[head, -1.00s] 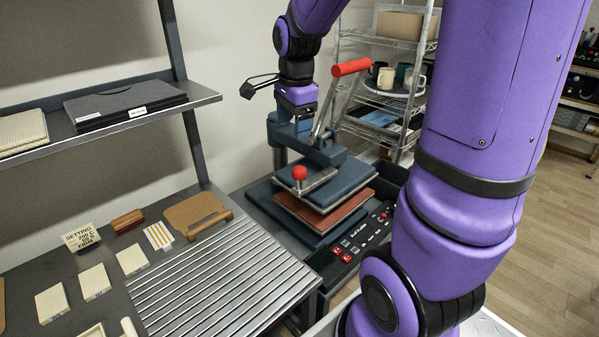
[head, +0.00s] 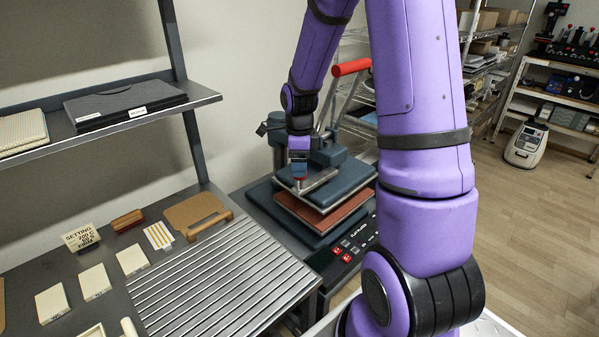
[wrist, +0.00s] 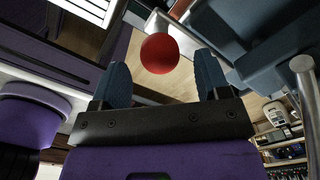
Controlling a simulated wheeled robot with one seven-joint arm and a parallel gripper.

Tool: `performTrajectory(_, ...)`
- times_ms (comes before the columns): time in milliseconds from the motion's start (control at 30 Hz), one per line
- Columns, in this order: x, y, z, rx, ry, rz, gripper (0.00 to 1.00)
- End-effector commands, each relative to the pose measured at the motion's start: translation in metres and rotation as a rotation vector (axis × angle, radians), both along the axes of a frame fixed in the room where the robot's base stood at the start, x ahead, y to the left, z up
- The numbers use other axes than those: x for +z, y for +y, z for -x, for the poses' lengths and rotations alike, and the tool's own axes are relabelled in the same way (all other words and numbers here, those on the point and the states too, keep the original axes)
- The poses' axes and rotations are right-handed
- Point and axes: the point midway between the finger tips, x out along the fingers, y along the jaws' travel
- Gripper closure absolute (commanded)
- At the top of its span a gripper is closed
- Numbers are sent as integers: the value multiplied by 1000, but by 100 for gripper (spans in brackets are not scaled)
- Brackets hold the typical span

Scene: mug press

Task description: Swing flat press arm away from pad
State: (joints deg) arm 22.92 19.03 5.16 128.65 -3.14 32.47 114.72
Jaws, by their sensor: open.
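The flat press (head: 345,178) stands on a dark table, with its dark blue upper plate over a reddish-brown pad (head: 340,214). A lever with a red grip (head: 351,67) rises behind it. My gripper (head: 299,172) is at the front-left of the upper plate, where the small red knob is mostly hidden in the head view. In the wrist view the red knob (wrist: 159,53) shows between the tips of my two blue fingers (wrist: 162,77). The fingers are open, with a gap visible on either side of the knob.
A control panel with red buttons (head: 346,255) is at the press's front right. A ribbed metal rack (head: 225,280), cream blocks (head: 95,281) and a tan board (head: 197,212) lie on the left bench. A shelf (head: 120,112) hangs above the bench. Wire shelving stands behind.

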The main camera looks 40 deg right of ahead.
Motion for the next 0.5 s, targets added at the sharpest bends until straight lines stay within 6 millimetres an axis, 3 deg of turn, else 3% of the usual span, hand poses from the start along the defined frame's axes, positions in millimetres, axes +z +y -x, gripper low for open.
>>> performTrajectory(200, -26, 0, 1, -1, 2, -1, 31)
performTrajectory(500, -34, 0, 0, 0, -1, 1, 31)
